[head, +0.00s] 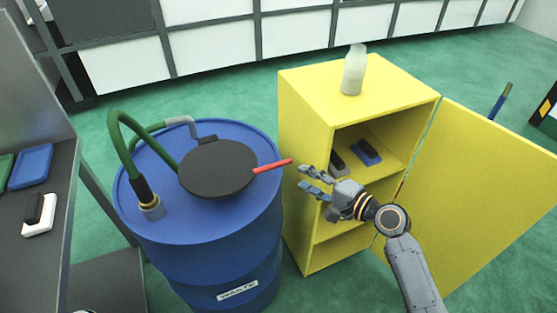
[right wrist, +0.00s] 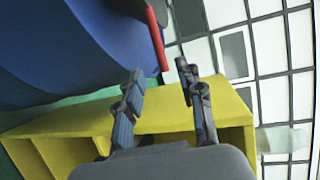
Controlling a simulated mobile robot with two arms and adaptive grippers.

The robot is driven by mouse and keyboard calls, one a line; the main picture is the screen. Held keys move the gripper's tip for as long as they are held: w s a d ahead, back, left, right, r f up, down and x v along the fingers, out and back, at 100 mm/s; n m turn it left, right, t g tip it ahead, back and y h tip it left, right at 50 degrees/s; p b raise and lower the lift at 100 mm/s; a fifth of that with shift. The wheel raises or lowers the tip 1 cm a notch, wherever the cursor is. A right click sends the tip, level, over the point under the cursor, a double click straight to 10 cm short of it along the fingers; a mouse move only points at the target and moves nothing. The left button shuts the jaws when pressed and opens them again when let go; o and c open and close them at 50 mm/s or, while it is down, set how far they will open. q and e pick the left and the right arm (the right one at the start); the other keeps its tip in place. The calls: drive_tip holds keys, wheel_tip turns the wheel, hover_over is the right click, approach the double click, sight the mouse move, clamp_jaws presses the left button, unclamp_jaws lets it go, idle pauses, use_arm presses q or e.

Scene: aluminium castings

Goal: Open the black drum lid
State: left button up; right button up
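The black drum lid (head: 217,167) lies flat on top of the blue drum (head: 250,225), and it looks closed. A red handle (head: 272,166) sticks out from the lid's right side. In the right wrist view the red handle (right wrist: 157,38) comes down from the top, just beyond the fingertips. My right gripper (head: 308,180) is open and empty, just right of the handle's tip and apart from it. The same gripper (right wrist: 160,80) shows its two spread fingers in the right wrist view. My left gripper is not in view.
A yellow cabinet (head: 310,95) with its door (head: 480,190) swung open stands right of the drum, a pale bottle (head: 354,70) on top. A green hose (head: 122,135) arches over the drum's left side. A dark bench (head: 45,245) stands at the left.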

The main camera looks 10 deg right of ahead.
sight(278, 164)
drive_tip(key=x, duration=1.1)
drive_tip(key=shift+d+f+p, duration=0.1)
drive_tip(key=shift+p, duration=0.2)
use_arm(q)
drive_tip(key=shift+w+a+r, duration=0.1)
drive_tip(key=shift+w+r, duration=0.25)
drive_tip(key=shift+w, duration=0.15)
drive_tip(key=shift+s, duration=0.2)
use_arm(e)
clamp_jaws()
